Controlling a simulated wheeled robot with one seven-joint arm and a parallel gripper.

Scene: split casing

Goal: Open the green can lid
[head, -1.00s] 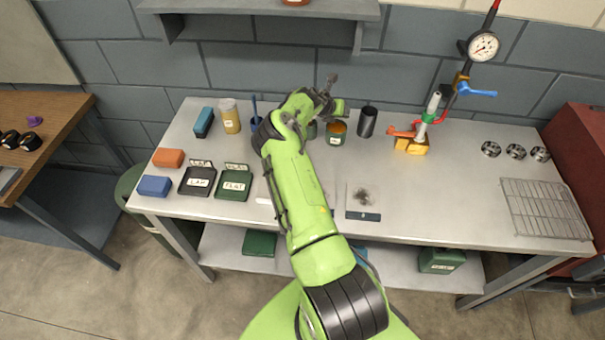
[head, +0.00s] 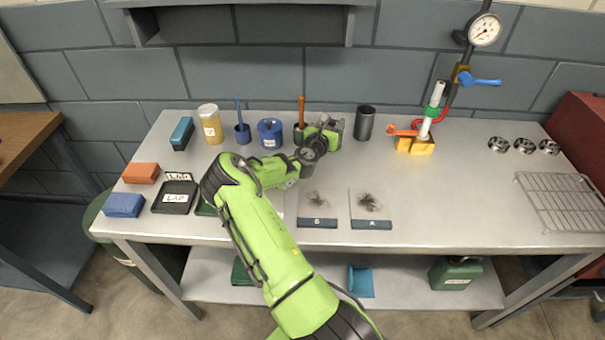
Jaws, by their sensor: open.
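My gripper (head: 328,131) is over the back middle of the bench, beside a brown-orange handled brush in a dark cup (head: 300,130). The gripper is open; its fingertips are largely hidden behind the green hand and the grey wrist joint. I cannot clearly make out the green can or its lid; the hand covers the spot where a green-labelled can with an orange top showed earlier. A blue can (head: 270,134) with a white label stands to the left of the hand.
A dark cylinder (head: 364,123) stands close right of the gripper. A yellow jar (head: 210,124) and a blue brush cup (head: 243,133) stand at left. Two marked plates (head: 317,222) (head: 371,224) lie at the front edge.

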